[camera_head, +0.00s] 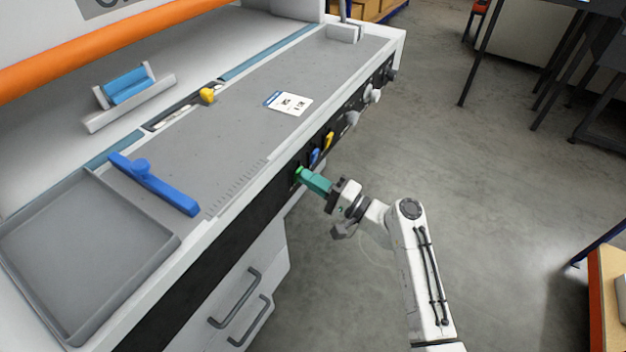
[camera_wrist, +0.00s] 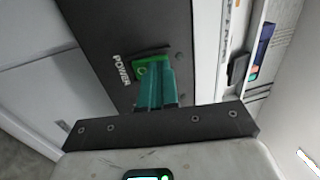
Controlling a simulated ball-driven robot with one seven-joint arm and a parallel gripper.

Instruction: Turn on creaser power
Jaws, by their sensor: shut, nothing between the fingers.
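The creaser (camera_head: 225,140) is a grey-topped machine with a black front panel. The green power switch (camera_head: 298,170) sits on that panel, and in the wrist view the green switch (camera_wrist: 143,68) is beside the white word POWER (camera_wrist: 122,69). My gripper (camera_head: 304,175) has teal fingers that are shut and empty. In the wrist view my gripper (camera_wrist: 157,72) has its fingertips right at the switch, covering part of it. I cannot tell whether they press it or which way the switch stands.
A blue lever (camera_head: 314,157), a yellow lever (camera_head: 328,141) and several knobs (camera_head: 352,118) line the panel beside the switch. Drawer handles (camera_head: 236,300) stick out below. A blue bar (camera_head: 155,184) and a card (camera_head: 288,103) lie on top.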

